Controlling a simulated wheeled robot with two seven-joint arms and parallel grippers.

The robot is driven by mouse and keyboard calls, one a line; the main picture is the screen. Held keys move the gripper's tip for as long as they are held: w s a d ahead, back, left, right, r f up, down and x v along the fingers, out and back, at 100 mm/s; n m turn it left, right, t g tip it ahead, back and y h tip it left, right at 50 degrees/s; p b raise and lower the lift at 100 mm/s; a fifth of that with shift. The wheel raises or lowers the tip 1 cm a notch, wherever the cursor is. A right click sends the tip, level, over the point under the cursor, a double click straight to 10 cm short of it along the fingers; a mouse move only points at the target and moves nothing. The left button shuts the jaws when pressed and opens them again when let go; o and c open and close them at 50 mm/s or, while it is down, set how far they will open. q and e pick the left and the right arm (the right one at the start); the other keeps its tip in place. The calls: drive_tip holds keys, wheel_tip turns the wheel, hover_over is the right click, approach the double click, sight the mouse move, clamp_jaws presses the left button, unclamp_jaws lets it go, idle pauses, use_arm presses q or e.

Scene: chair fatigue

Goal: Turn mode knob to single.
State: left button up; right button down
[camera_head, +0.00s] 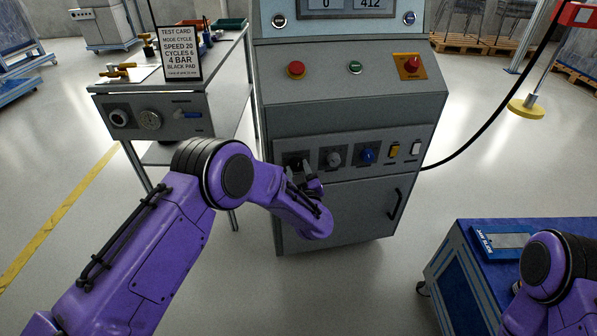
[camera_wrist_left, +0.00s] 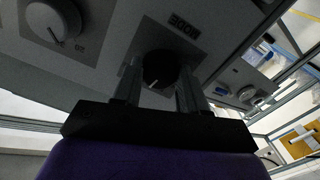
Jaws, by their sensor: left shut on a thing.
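The mode knob is black with a pale pointer line, at the left end of the lower control row on the grey cabinet. In the head view the mode knob (camera_head: 292,160) is partly hidden by my left gripper (camera_head: 299,170). In the left wrist view the mode knob (camera_wrist_left: 160,70) sits between the two fingers of my left gripper (camera_wrist_left: 158,84), which is shut on it. Its label shows upside down above it; the position marks around it are too dark to read. My right gripper is out of view; only part of my right arm shows at lower right.
A grey knob (camera_head: 333,158), a blue knob (camera_head: 367,155) and yellow and white switches sit to the right. A red button (camera_head: 296,69) is above. A test card (camera_head: 181,52) stands on the left bench. A blue cart (camera_head: 462,232) is at lower right.

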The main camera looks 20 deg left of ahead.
use_arm(q)
drive_tip(key=n, duration=0.5)
drive_tip(key=shift+n+b, duration=0.3)
drive_tip(key=shift+b, duration=0.05)
idle(0.3)
drive_tip(key=o, duration=1)
drive_tip(key=shift+o, duration=0.2)
drive_tip(key=p+v, duration=0.1)
drive_tip(key=v, duration=0.9)
drive_tip(key=shift+s, duration=0.25)
drive_tip(key=shift+d+f, duration=0.1)
drive_tip(key=shift+d, duration=0.1)
